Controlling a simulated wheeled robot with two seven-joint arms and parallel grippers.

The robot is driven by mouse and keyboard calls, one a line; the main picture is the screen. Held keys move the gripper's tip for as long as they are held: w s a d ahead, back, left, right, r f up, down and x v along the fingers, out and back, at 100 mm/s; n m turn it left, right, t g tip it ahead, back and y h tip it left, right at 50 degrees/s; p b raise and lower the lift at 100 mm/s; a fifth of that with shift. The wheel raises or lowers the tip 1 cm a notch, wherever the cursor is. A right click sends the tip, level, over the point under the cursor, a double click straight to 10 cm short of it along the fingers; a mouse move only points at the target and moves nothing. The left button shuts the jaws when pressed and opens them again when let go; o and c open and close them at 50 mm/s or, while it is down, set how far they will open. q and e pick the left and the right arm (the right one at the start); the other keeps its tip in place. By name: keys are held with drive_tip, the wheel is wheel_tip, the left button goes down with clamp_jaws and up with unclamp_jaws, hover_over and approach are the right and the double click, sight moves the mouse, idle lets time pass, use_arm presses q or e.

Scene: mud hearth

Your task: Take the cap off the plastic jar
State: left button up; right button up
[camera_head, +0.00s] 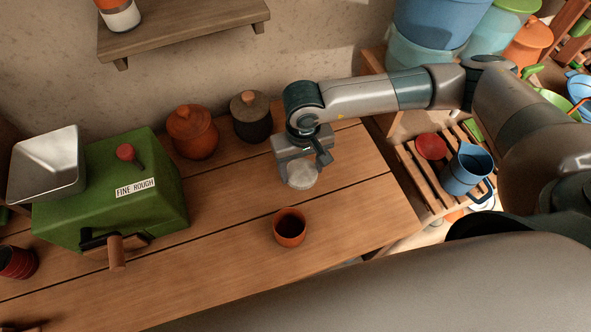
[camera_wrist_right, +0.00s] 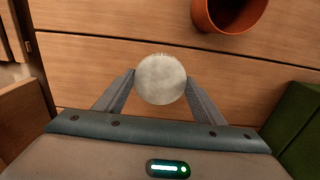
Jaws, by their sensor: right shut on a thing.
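A pale, round, whitish thing, which looks like the plastic jar's cap (camera_head: 301,178), is between the fingers of my right gripper (camera_head: 301,163) over the wooden table. In the right wrist view its speckled round top (camera_wrist_right: 160,80) sits between the two fingertips, one touching each side. My right gripper is shut on it, reaching down from above. The jar's body below is hidden or too small to make out, so I cannot tell if the cap is still on it. My left gripper is not in view.
An orange cup (camera_head: 290,228) stands just in front of the gripper. A lidded orange pot (camera_head: 191,135) and a dark pot (camera_head: 250,120) stand behind. A green grinder (camera_head: 165,190) is at left. The table's right front is clear.

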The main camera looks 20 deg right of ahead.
sight(295, 177)
drive_tip(key=shift+w+a+f, duration=0.55)
drive_tip(key=shift+w+a, duration=0.05)
drive_tip(key=shift+w, duration=0.05)
drive_tip(key=shift+f+p, duration=0.3)
drive_tip(key=shift+p, duration=0.15)
wheel_tip(295, 177, down, 3)
drive_tip(key=shift+r+p, duration=0.1)
drive_tip(key=shift+p, duration=0.65)
drive_tip(key=shift+f, duration=0.25)
drive_tip(key=shift+f+b, duration=0.25)
drive_tip(key=shift+b, duration=0.05)
